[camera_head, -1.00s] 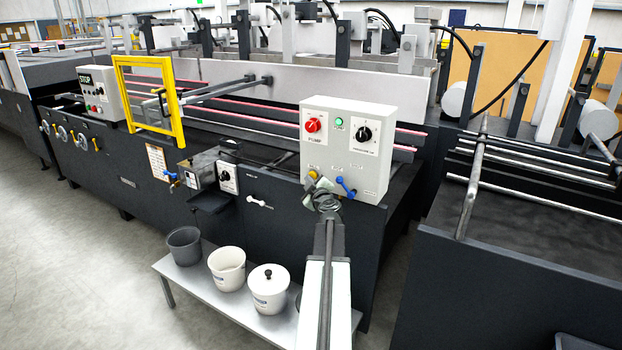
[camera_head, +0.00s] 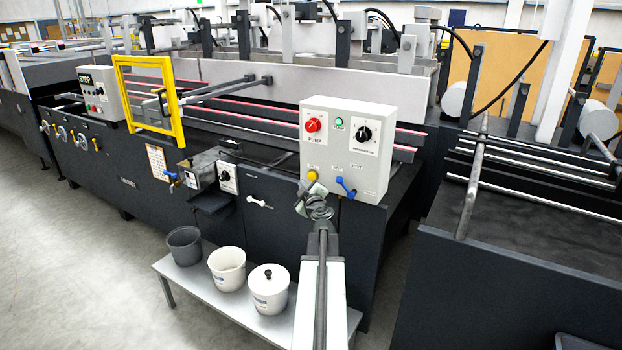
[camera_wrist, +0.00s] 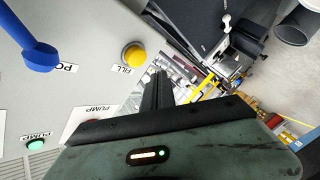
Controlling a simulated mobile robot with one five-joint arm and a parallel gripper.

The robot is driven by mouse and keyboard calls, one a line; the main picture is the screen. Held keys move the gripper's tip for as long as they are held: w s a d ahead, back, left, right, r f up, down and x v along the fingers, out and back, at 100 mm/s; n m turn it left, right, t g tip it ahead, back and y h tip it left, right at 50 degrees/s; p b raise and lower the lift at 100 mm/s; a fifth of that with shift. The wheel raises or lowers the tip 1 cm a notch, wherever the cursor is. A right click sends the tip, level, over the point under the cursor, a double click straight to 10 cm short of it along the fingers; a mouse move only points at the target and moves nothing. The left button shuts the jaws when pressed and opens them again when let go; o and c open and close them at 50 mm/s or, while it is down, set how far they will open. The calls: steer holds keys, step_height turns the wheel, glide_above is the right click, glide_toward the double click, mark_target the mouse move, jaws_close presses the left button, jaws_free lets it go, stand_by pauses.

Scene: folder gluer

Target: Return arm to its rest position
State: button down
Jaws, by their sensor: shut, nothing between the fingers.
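My arm reaches up from the bottom of the head view, and my gripper (camera_head: 309,192) is at its end, just in front of the lower left edge of the pump control box (camera_head: 376,160). In the wrist view the dark fingers (camera_wrist: 157,92) are together with nothing between them. The box's yellow knob (camera_wrist: 133,56) is close beside the fingers there, and a blue lever handle (camera_wrist: 38,55) is at the upper left. I cannot tell from the pictures whether the gripper touches the box.
Below my arm's left side is a low grey bench (camera_head: 205,286) with a dark bucket (camera_head: 184,247), a white pot (camera_head: 227,268) and a lidded white pot (camera_head: 268,290). The long dark machine fills the back. Open floor (camera_head: 60,255) lies at the left.

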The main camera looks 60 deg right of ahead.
steer(key=shift+a, duration=1.25)
